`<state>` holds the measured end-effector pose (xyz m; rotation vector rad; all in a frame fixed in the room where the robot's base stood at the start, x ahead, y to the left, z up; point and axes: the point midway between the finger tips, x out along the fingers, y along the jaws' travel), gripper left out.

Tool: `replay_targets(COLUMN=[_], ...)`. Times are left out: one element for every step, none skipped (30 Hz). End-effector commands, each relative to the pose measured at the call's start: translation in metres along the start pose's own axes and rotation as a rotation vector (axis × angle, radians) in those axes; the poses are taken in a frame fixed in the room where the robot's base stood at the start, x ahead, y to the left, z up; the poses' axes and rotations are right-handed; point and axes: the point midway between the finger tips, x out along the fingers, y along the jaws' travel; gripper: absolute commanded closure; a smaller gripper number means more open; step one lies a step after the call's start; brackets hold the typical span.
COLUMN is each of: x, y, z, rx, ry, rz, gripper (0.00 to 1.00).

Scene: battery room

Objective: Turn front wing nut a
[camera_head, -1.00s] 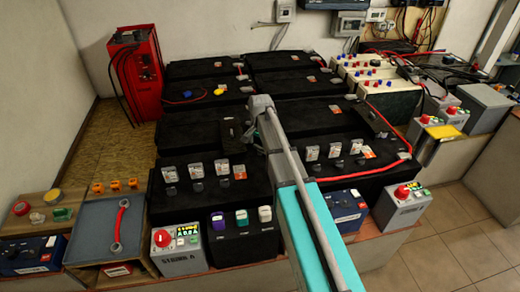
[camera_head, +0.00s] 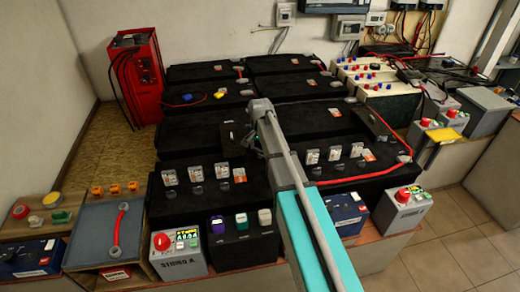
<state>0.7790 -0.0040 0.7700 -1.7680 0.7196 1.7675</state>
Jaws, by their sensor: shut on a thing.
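My arm reaches forward over the front row of black batteries. My dark gripper (camera_head: 248,140) is near the far edge of the front battery block (camera_head: 215,207). It is hard to tell from the black casings. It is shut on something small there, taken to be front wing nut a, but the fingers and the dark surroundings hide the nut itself. I cannot see which way its wings point.
Clear-capped terminals stand on the front blocks, left (camera_head: 195,172) and right (camera_head: 335,152). A red cable (camera_head: 385,172) lies along the right block. A grey box (camera_head: 180,255) with a red knob stands in front. A red charger (camera_head: 137,75) stands back left.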

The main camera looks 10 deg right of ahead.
Motion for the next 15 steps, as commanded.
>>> replay_targets(x=[0.0001,0.0001,0.0001,0.0001,0.0001,0.0001,0.0001,0.0001,0.0001,0.0001,0.0001,0.0001,0.0001,0.0001,0.0001], y=[0.0004,0.0003,0.0004,0.0004,0.0004,0.0004,0.0004,0.0004,0.0004,0.0005,0.0005,0.0005,0.0005,0.0006,0.0006], z=[0.0,0.0,0.0001,0.0001,0.0001,0.0001,0.0001,0.0001,0.0001,0.0001,0.0001,0.0001,0.0001,0.0001,0.0001], rx=[-0.005,-0.01,-0.019,-0.028,-0.036,-0.05,-0.063,-0.076,-0.097,-0.112,-0.131,-0.157,-0.177,-0.199,-0.23], ry=[0.0,0.0,0.0,0.0,0.0,0.0,0.0,0.0,0.0,0.0,0.0,0.0,0.0,0.0,0.0], rz=[0.001,0.001,0.001,0.001,0.001,0.001,0.001,0.001,0.001,0.001,0.001,0.002,0.002,0.002,0.002], gripper=[0.62,0.62,0.62,0.62,0.62,0.62,0.62,0.62,0.62,0.62,0.62,0.62,0.62,0.62,0.62])
